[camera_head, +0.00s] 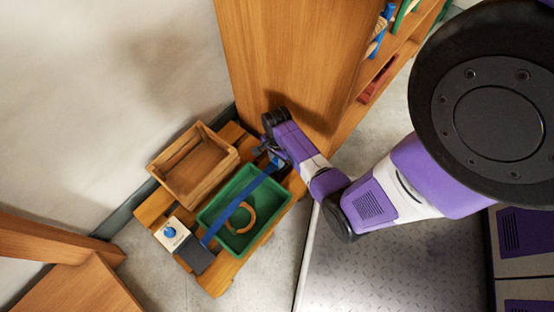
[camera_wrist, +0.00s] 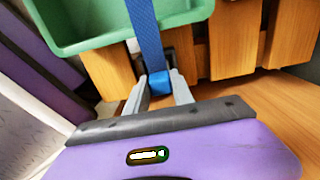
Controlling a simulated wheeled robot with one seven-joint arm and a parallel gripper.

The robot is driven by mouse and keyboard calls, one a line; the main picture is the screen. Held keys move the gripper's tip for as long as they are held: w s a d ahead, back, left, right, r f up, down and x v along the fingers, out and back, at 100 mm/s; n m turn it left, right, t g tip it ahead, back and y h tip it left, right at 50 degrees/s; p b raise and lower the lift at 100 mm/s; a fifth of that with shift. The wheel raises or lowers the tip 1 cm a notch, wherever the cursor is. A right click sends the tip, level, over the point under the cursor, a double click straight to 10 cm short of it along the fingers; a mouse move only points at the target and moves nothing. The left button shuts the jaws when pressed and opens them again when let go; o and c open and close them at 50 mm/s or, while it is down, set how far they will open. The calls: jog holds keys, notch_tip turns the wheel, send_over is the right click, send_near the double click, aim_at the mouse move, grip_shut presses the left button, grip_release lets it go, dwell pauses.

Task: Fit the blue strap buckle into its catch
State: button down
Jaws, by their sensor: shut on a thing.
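The blue strap (camera_head: 241,206) runs from a dark grey block (camera_head: 197,257) at the pallet's lower left, across the green bin, up to my gripper (camera_head: 270,152). In the wrist view the strap (camera_wrist: 146,30) comes down from the top to the blue buckle (camera_wrist: 159,82). My gripper's two grey fingers (camera_wrist: 159,90) are shut on the buckle, one on each side. A partly hidden dark and pale part (camera_wrist: 170,56) shows behind the strap near the fingertips; I cannot tell whether it is the catch. The buckle's front end is hidden.
The green bin (camera_head: 208,216) holds an orange ring (camera_head: 250,222) under the strap. A wooden crate (camera_head: 163,169) and a cream box with a blue knob (camera_head: 161,235) share the slatted pallet (camera_head: 221,283). A tall wooden cabinet (camera_head: 275,60) stands just behind my gripper.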

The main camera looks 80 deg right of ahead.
jog(key=shift+f, duration=0.3)
jog(key=shift+f, duration=0.3)
jog(key=c, duration=1.1)
grip_release()
